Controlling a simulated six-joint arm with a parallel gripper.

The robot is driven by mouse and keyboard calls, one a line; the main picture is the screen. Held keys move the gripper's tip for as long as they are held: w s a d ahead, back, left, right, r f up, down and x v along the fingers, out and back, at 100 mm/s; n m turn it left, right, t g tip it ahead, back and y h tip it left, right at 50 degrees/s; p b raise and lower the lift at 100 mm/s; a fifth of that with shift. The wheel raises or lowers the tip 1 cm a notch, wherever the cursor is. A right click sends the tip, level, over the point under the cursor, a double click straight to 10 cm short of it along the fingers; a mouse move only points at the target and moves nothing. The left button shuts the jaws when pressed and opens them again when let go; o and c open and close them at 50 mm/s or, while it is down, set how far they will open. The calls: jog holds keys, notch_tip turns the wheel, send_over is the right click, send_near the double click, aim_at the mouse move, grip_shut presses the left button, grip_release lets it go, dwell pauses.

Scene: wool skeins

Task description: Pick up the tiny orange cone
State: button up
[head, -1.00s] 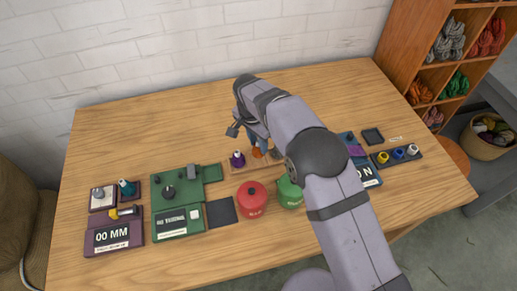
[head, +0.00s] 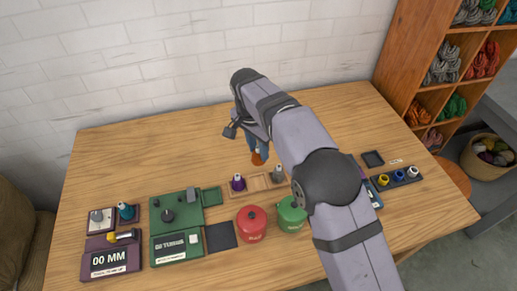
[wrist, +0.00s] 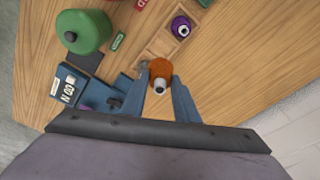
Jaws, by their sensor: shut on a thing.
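The tiny orange cone (wrist: 160,70) is between the fingers of my gripper (wrist: 161,84) in the wrist view, with its pale tip toward the camera. In the head view the orange cone (head: 258,160) shows below my gripper (head: 258,148), which is shut on it. The cone appears held above the table, just behind a wooden tray (head: 258,181). The tray holds a purple cone (head: 238,182) at its left end and a grey cone (head: 278,173) at its right. Its middle slot looks empty.
A red pot (head: 251,222) and a green pot (head: 291,214) stand in front of the tray. A green device (head: 175,238) and a purple device (head: 110,262) lie to the left. A dark rack (head: 398,178) with several small cones is at the right. The table behind is clear.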

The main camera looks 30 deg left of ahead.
jog(key=shift+r+p, duration=1.35)
jog(key=shift+r, duration=0.35)
